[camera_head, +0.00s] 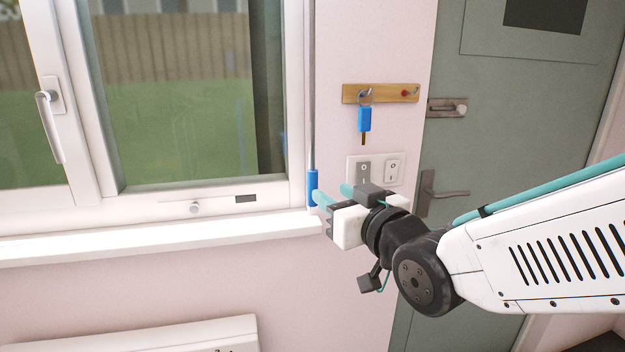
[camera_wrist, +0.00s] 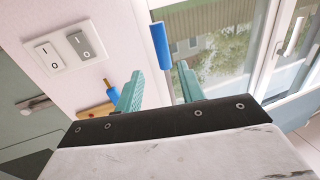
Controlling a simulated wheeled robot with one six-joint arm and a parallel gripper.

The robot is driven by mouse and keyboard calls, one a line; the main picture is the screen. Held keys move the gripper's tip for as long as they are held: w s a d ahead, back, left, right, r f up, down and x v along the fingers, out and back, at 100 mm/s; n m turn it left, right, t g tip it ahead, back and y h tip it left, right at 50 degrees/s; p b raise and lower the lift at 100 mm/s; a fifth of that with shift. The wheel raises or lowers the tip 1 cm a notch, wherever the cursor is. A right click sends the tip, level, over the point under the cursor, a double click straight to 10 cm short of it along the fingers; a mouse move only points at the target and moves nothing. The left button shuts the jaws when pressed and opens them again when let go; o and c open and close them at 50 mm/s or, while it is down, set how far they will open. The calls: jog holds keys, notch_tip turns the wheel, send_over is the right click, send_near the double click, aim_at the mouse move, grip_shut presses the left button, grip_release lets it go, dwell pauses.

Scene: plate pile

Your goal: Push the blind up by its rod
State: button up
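The blind's rod (camera_head: 311,90) is a thin grey bar hanging upright along the right side of the window frame. Its lower end is a blue handle (camera_head: 312,187), just above the sill. My gripper (camera_head: 330,193) is to the right of the handle, with its teal fingers pointing toward the wall. In the wrist view the fingers (camera_wrist: 160,70) are apart with nothing between them. The blue handle (camera_wrist: 160,46) shows beyond the fingertips, in line with the gap. Contact with the handle cannot be told. The blind itself is not in view.
A wooden key rack (camera_head: 380,94) holds a key with a blue tag (camera_head: 364,119). Light switches (camera_head: 377,170) are right behind my gripper. The window sill (camera_head: 150,237) juts out at the left. A grey-green door (camera_head: 510,130) stands at the right.

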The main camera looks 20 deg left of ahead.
aim_at(315, 180)
jog(key=shift+w+a+r, duration=0.1)
jog(key=shift+a+r, duration=0.05)
jog(key=shift+a, duration=0.35)
jog(key=x, duration=0.7)
grip_shut()
jog(key=shift+a+r, duration=0.1)
jog(key=shift+r, duration=0.05)
